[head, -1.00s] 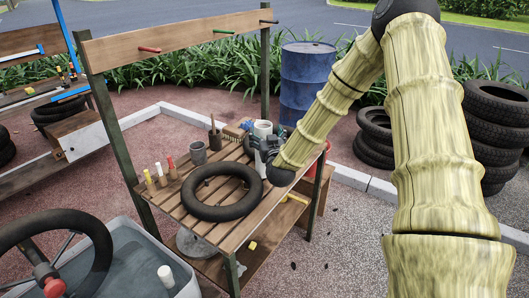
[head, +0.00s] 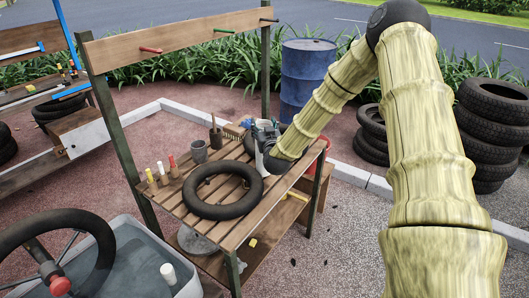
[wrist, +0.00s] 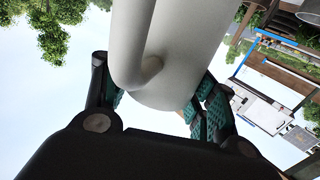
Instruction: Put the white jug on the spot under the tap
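The white jug (head: 261,162) is at the far right part of the slatted bench, partly hidden by my gripper and arm. My gripper's green-padded fingers (wrist: 160,108) are spread on either side of the jug; firm contact on both sides is not clear. I cannot make out the tap or the spot under it.
A black tyre (head: 222,190) lies on the slatted bench (head: 235,232). A grey cup (head: 199,151), a brush (head: 215,134) and several coloured sticks stand behind and left of it. A blue drum (head: 305,75) and stacked tyres (head: 492,125) stand beyond.

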